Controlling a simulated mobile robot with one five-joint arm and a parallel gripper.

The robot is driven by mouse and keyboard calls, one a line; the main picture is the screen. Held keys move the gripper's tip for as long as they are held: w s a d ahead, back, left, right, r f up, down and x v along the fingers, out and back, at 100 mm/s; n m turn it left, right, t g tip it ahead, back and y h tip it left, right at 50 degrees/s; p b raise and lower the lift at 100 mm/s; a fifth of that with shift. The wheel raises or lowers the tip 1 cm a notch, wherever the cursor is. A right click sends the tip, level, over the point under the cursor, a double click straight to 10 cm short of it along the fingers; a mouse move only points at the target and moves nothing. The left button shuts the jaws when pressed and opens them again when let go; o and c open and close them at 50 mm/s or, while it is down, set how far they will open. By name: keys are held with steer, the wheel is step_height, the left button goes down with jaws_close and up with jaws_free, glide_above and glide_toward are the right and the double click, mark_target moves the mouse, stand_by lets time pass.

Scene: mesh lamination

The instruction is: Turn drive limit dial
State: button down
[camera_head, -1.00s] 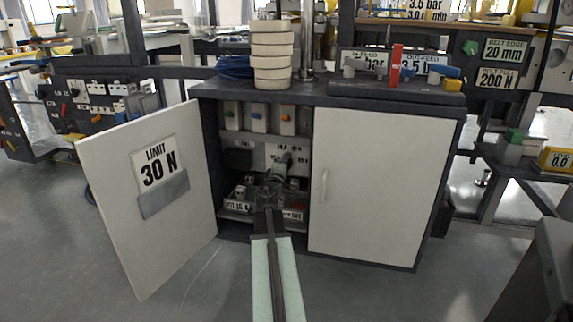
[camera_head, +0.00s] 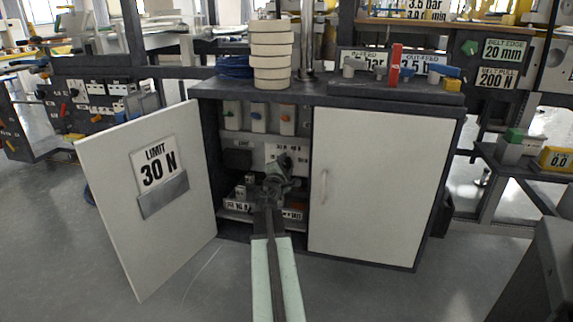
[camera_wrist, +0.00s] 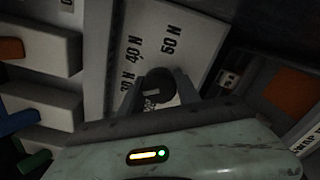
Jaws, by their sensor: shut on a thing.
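The drive limit dial (camera_wrist: 154,87) is a dark round knob on a pale panel in the wrist view, next to printed marks reading 40 N, 50 N and one partly hidden. My gripper (camera_wrist: 158,92) has its fingers on both sides of the knob and is shut on it. The knob's pointer and exact setting are hard to make out. In the head view my gripper (camera_head: 283,163) reaches into the open cabinet and covers most of the dial. A card reading LIMIT 30 N (camera_head: 156,160) is on the open left door.
The open left door (camera_head: 120,232) stands out left of my arm, and the right door (camera_head: 375,190) is shut. Switches with orange and blue levers (camera_head: 259,117) sit above the dial. A lower shelf holds labelled bins (camera_head: 237,205). Cream rolls (camera_head: 272,55) stand on top.

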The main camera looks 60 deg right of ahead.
steer(key=shift+w+a, duration=0.15)
steer(key=shift+w, duration=0.05)
steer(key=c, duration=0.9)
jaws_free()
steer(key=shift+o, duration=0.2)
steer(key=shift+s, duration=0.1)
steer(key=v, duration=0.7)
steer(key=shift+a, duration=0.3)
